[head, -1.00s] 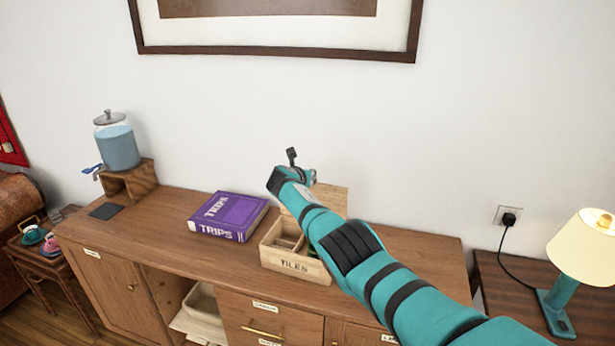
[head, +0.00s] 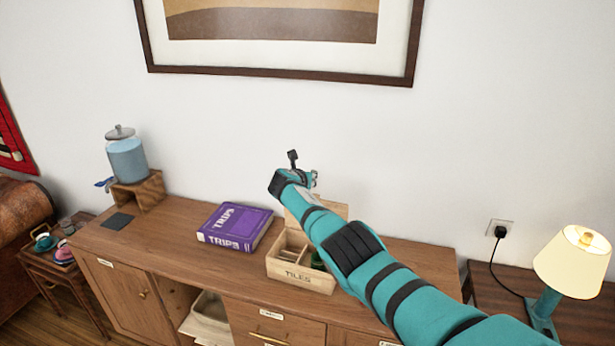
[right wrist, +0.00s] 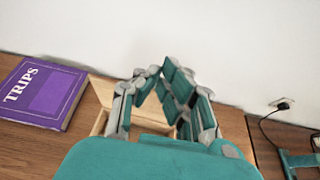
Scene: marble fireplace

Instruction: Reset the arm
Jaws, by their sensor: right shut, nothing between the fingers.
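My right arm reaches in from the lower right of the head view, stretched over the sideboard (head: 185,238). Its gripper (head: 308,178) is up in front of the white wall, above and behind the wooden tiles box (head: 303,280). In the right wrist view the gripper (right wrist: 160,72) has its fingers closed together at the tips, with nothing held. The tiles box (right wrist: 97,92) shows partly behind the fingers there. My left gripper is not in view.
A purple TRIPS book (head: 235,227) lies left of the tiles box. A water dispenser (head: 126,158) stands on a wooden stand at the sideboard's left end. A lit lamp (head: 573,262) stands on a side table at right. A framed picture (head: 280,73) hangs above.

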